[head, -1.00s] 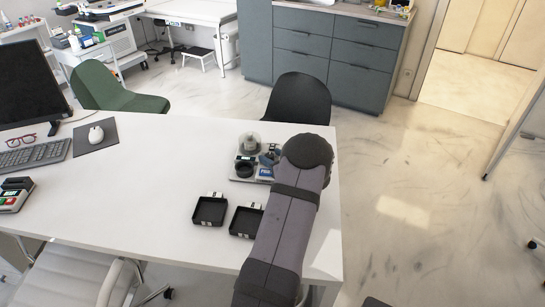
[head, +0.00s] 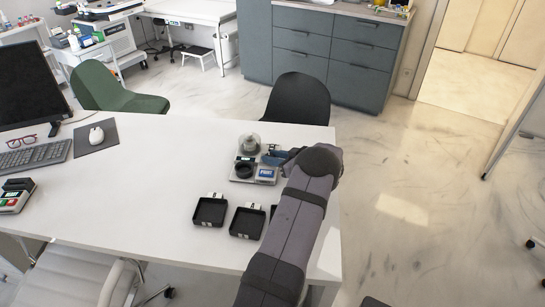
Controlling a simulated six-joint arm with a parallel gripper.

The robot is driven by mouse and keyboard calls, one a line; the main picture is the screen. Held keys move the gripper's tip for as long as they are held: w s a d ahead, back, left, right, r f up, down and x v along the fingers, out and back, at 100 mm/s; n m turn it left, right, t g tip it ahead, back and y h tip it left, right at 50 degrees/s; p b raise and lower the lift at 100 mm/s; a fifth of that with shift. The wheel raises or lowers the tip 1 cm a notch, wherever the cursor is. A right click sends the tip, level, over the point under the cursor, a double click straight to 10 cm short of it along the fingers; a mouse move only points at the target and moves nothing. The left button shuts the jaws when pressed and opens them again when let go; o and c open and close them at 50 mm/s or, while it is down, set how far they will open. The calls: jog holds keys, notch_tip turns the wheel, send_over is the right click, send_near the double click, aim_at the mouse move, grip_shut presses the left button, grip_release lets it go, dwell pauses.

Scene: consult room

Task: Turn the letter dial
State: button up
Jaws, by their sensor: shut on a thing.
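A small grey device board (head: 240,180) lies near the right end of the white desk. It carries a clear round cover (head: 249,145), a black round part (head: 244,170) and a box with a blue screen (head: 266,174). My gripper (head: 272,158) is low at the board's far right side, partly hidden by my wrist. It is shut on what appears to be the letter dial there. The dial's face and letters are too small and too covered to make out.
Black open trays (head: 209,211) and (head: 247,223) stand in front of the board, with another partly behind my arm. A keyboard (head: 34,155), mouse (head: 96,135) and monitor (head: 30,85) are at the left. The desk's middle is clear. A black chair (head: 300,98) stands behind.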

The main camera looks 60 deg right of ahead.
jog(key=shift+d+f+n+y+b, duration=0.15)
jog(key=shift+f+n+y+b, duration=0.05)
jog(key=shift+n+y+b, duration=0.8)
jog(key=shift+t+y+b, duration=0.3)
jog(key=shift+b, duration=0.05)
jog(key=shift+r+n+y+b, duration=0.2)
jog(key=shift+n+y+b, duration=0.2)
jog(key=shift+n+b, duration=0.15)
jog(key=o, duration=1)
jog(key=shift+o, duration=0.2)
jog(key=shift+r+m+h+p, duration=0.25)
jog(key=shift+m+h+p, duration=0.35)
jog(key=shift+p, duration=0.5)
